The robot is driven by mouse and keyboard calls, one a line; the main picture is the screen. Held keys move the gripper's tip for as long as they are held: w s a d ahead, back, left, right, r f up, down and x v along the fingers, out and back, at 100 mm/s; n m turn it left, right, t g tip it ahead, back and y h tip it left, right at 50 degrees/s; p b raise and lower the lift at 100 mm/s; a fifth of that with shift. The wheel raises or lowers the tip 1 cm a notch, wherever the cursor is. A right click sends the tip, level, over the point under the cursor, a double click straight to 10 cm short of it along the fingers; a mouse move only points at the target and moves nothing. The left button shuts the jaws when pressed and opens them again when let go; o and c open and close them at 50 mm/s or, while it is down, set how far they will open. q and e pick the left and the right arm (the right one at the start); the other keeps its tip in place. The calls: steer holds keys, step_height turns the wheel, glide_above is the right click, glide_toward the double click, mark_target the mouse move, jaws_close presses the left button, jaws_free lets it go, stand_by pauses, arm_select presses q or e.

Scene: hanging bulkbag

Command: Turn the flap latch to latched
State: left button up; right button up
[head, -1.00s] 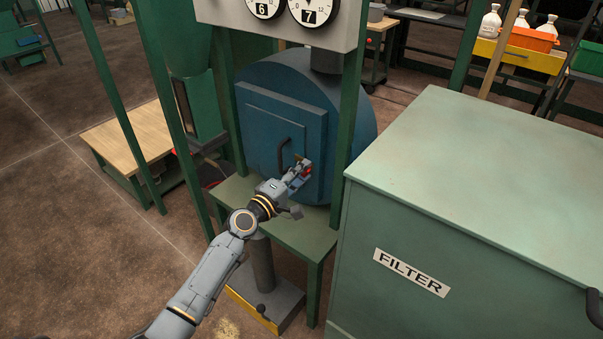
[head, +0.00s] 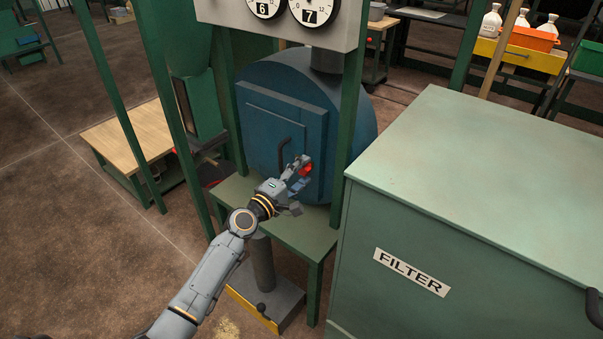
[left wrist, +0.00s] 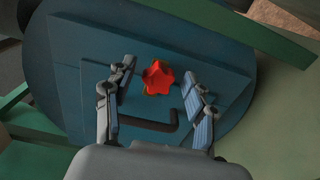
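The flap latch is a red star-shaped knob (left wrist: 158,78) on the blue square flap (left wrist: 75,60). In the head view the red knob (head: 305,170) shows at the flap's right side, partly hidden by my left gripper (head: 299,173). In the left wrist view my left gripper (left wrist: 161,92) is open, its two fingers apart on either side of the knob, with gaps between them and it. A dark bar handle (head: 284,155) is fixed on the flap left of the knob. My right gripper is not in view.
The blue drum (head: 355,115) stands behind a green frame, with a green post (head: 348,120) close right of the knob. A green table (head: 300,232) lies below my gripper. A large green filter cabinet (head: 460,190) fills the right.

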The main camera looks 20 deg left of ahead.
arm_select(q)
steer(key=v, duration=1.2)
stand_by(0.3)
